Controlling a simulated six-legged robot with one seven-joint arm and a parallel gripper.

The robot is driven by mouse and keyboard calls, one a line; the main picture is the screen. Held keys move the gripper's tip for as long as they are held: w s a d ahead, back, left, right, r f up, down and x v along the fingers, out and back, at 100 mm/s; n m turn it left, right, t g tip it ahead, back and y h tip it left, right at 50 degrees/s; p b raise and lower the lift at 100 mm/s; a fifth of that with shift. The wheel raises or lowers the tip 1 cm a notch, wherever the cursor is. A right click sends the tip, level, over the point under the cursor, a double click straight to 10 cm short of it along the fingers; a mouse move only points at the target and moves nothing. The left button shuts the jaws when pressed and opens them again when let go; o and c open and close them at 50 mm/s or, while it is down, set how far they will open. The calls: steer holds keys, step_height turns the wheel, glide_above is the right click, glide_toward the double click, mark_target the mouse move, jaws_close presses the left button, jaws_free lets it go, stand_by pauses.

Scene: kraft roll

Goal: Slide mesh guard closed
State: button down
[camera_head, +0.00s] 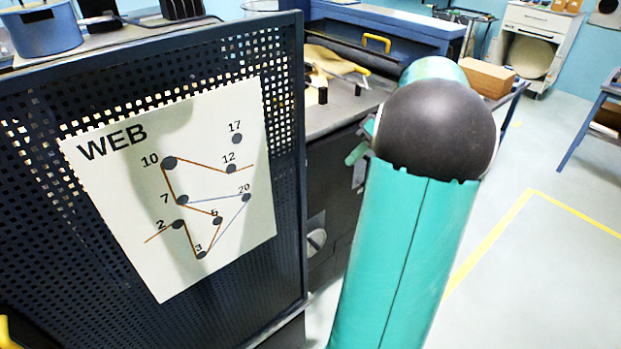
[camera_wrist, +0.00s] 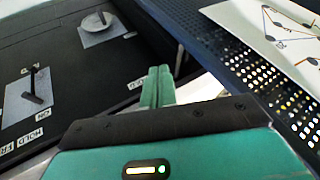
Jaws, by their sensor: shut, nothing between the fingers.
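The mesh guard (camera_head: 285,130) is a dark blue perforated panel at the left of the head view. It carries a white WEB diagram sheet (camera_head: 235,110). Its right edge stands upright, with the dark machine front (camera_head: 335,200) visible to the right of it. In the wrist view the guard (camera_wrist: 235,55) slants across the right side. My gripper (camera_wrist: 157,88) has its green fingers together and empty, beside the guard's edge. I cannot tell whether they touch it.
A dark panel with a lever switch (camera_wrist: 38,88) and a round knob (camera_wrist: 97,22) lies left of my fingers. A yellow handle (camera_head: 376,42) and a cardboard box (camera_head: 487,78) are behind. Open floor with yellow lines (camera_head: 500,225) lies at the right.

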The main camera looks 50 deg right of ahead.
steer(key=w+a+f, duration=0.5)
steer(key=a+f, duration=0.2)
steer(key=a, duration=0.1)
steer(key=shift+f, duration=0.4)
steer(key=shift+a, duration=0.1)
